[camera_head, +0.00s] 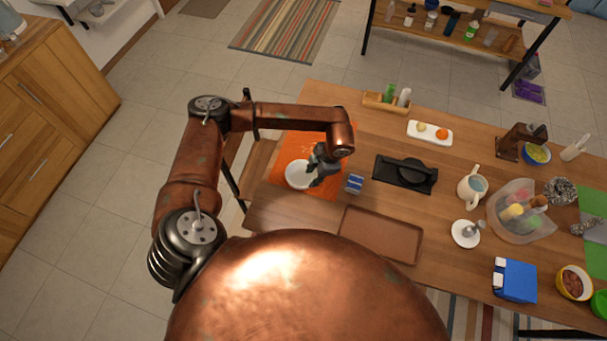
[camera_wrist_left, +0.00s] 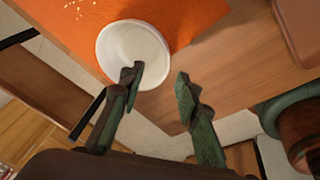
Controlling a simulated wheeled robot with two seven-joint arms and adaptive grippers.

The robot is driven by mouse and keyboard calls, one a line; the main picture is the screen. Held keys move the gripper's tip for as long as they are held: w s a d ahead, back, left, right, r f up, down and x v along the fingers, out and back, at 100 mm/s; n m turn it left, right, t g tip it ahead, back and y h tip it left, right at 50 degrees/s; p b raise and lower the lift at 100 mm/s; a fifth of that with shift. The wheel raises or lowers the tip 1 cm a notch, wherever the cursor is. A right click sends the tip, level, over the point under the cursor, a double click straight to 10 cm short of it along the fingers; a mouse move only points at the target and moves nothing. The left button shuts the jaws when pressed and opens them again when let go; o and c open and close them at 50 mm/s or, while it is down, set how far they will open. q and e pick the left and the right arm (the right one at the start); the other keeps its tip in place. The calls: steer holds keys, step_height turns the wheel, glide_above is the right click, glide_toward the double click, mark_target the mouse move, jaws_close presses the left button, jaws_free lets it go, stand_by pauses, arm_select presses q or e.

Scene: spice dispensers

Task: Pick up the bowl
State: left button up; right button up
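A white round bowl (camera_head: 298,175) sits upright on an orange mat (camera_head: 289,189) near the table's left end. My left gripper (camera_head: 316,177) is at the bowl's right side, pointing down. In the left wrist view the bowl (camera_wrist_left: 118,45) shows empty. There my left gripper (camera_wrist_left: 158,77) is open, with one finger overlapping the bowl's inside and the other outside its rim. The rim lies between the fingers in the picture; I cannot tell whether either finger touches it. My right gripper is in neither view.
A small blue and white item (camera_head: 354,184) stands just right of the gripper. A brown tray (camera_head: 381,235) and a black board (camera_head: 405,174) lie further right. A wooden chair (camera_head: 258,166) stands at the table's left edge. Several dishes crowd the right side.

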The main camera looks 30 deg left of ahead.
mark_target(306, 186)
arm_select(q)
steer(key=shift+x, duration=1.2)
steer(key=f, duration=0.1)
steer(key=s+f, duration=0.1)
steer(key=a+f+p, duration=0.1)
steer(key=f, duration=0.1)
steer(key=shift+s, duration=0.25)
steer(key=shift+a+f, duration=0.15)
steer(key=shift+f, duration=0.25)
steer(key=shift+c, duration=0.2)
jaws_close()
